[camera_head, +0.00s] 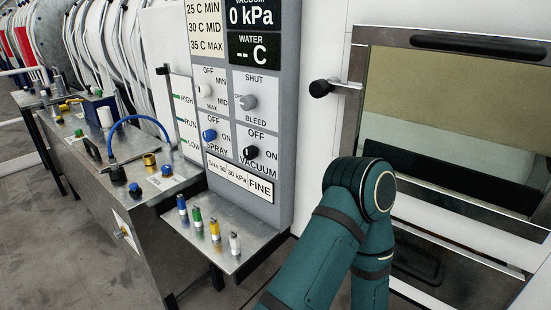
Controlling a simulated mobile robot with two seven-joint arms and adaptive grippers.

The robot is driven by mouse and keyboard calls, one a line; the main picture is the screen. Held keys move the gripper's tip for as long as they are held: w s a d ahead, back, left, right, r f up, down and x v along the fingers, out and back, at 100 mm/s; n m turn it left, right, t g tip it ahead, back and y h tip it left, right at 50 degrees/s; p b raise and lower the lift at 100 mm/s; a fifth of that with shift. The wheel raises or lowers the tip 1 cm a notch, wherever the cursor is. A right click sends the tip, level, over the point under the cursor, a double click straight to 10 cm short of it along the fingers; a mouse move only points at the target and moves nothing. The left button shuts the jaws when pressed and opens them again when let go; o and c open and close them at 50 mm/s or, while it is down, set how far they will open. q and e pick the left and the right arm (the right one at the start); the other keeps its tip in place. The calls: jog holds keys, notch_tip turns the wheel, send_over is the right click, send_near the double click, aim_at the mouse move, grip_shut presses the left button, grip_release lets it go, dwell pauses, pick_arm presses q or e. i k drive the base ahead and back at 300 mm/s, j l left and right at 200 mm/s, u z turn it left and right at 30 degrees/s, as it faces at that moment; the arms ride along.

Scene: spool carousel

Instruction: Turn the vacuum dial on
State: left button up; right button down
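The vacuum dial (251,153) is a small black knob on the lower right plate of the grey control panel (287,110). OFF is printed above it, ON to its right and VACUUM below it. Which mark it points at is too small to tell. The vacuum display (252,16) above reads 0 kPa. One of my teal arms rises from the bottom, right of the panel, with its bend near the dial's height. Neither gripper shows, and nothing of mine covers the dial.
Near the dial are a blue spray knob (210,135), a white temperature knob (206,90) and a grey bleed knob (249,102). A shelf (240,262) with several coloured pegs juts out below. A black-knobbed handle (320,88) sticks out at right. Space before the dial is clear.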

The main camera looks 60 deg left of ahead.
aim_at(250, 153)
jog(key=u, duration=2.15)
